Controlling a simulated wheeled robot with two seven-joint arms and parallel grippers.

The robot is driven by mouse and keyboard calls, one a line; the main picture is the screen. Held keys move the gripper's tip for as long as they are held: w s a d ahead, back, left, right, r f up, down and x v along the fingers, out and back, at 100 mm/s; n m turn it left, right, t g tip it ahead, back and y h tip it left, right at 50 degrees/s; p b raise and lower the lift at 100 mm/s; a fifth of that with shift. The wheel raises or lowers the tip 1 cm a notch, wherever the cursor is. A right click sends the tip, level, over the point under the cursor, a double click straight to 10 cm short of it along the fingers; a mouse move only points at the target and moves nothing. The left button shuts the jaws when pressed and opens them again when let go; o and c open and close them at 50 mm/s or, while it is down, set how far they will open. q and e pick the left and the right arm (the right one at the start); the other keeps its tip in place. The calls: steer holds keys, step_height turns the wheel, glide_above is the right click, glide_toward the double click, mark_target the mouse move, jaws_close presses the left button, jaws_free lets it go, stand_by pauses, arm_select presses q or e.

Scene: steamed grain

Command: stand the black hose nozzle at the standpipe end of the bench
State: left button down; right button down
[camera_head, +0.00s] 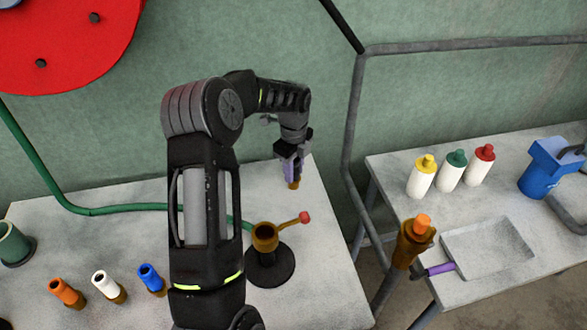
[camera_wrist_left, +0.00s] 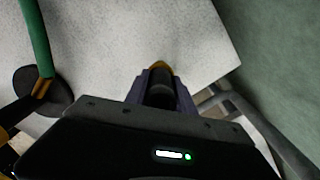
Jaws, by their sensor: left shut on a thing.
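The black hose nozzle (camera_wrist_left: 157,93) is between the fingers of my left gripper (camera_wrist_left: 158,88), which is shut on it. Its brass end (camera_head: 294,184) points down over the back right part of the left bench (camera_head: 325,235) in the head view. My left gripper (camera_head: 291,160) hides most of the nozzle there. I cannot tell whether the brass end touches the bench top. The brass standpipe (camera_head: 265,238), with a black round base and a red-knobbed lever, stands nearer the front, below and left of the gripper. My right gripper is not in view.
Orange (camera_head: 67,292), white (camera_head: 105,285) and blue (camera_head: 150,279) nozzles stand at the bench's front left. A green hose (camera_head: 130,209) runs across to the standpipe. Grey pipes (camera_head: 352,130) rise beside the bench. A second bench holds bottles (camera_head: 450,172) and a blue vise-like device (camera_head: 545,170).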

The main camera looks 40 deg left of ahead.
arm_select(q)
steer(key=shift+f, duration=0.2)
steer(key=c, duration=1.1)
jaws_free()
steer(key=shift+o, duration=0.2)
steer(key=shift+r, duration=0.15)
step_height(320, 180, up, 12)
steer(key=shift+r+b, duration=0.1)
steer(key=shift+b, duration=0.55)
